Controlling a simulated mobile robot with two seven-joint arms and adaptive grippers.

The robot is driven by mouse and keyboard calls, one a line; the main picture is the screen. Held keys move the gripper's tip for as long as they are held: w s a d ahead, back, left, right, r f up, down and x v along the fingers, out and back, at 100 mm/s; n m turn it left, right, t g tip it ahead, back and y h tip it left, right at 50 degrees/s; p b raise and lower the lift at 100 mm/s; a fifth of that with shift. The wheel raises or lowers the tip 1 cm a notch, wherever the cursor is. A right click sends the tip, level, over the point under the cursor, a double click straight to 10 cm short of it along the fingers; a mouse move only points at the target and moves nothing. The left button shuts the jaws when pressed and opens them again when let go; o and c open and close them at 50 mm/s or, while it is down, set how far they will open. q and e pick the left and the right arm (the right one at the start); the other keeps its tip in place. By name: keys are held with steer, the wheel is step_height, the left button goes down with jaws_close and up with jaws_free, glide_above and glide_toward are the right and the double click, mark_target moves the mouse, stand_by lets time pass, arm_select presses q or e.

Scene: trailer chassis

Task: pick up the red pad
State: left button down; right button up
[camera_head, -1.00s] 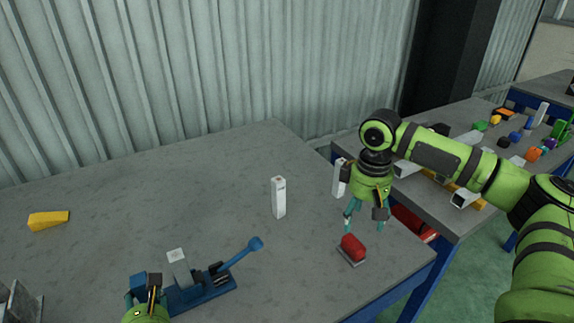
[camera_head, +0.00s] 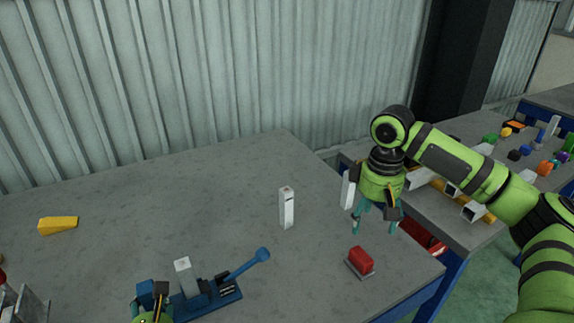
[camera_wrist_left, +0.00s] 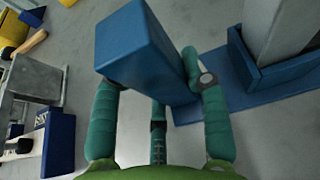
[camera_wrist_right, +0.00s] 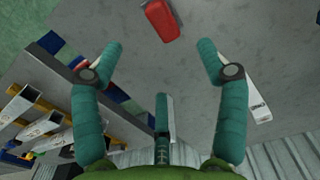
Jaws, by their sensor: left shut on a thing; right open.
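The red pad (camera_head: 361,257) sits on a small grey plate (camera_head: 369,275) near the right front edge of the table. It also shows at the top of the right wrist view (camera_wrist_right: 163,18). My right gripper (camera_head: 374,232) is open and empty, above and just behind the pad, apart from it. Its spread fingers show in the right wrist view (camera_wrist_right: 160,62). My left gripper (camera_head: 150,290) is at the lower left, shut on a blue block (camera_wrist_left: 140,45), beside the blue lever fixture (camera_head: 215,297).
A white upright block (camera_head: 287,208) stands mid-table, and another white piece (camera_head: 348,190) stands left of my right gripper. A yellow wedge (camera_head: 58,225) lies at the left. A second table (camera_head: 475,236) at the right holds several parts. The table's middle is mostly clear.

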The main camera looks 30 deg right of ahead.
steer(key=shift+s+f, duration=0.15)
steer(key=shift+f, duration=0.05)
glide_above(365, 253)
steer(key=f, duration=0.5)
steer(key=shift+s+a+f, duration=0.1)
steer(key=shift+s+f, duration=0.1)
steer(key=shift+f, duration=0.2)
steer(key=shift+w+f, duration=0.2)
steer(key=shift+f, duration=2.95)
steer(key=shift+c, duration=0.4)
steer(key=c, duration=1.4)
step_height(365, 253, up, 10)
steer(key=shift+r, duration=0.1)
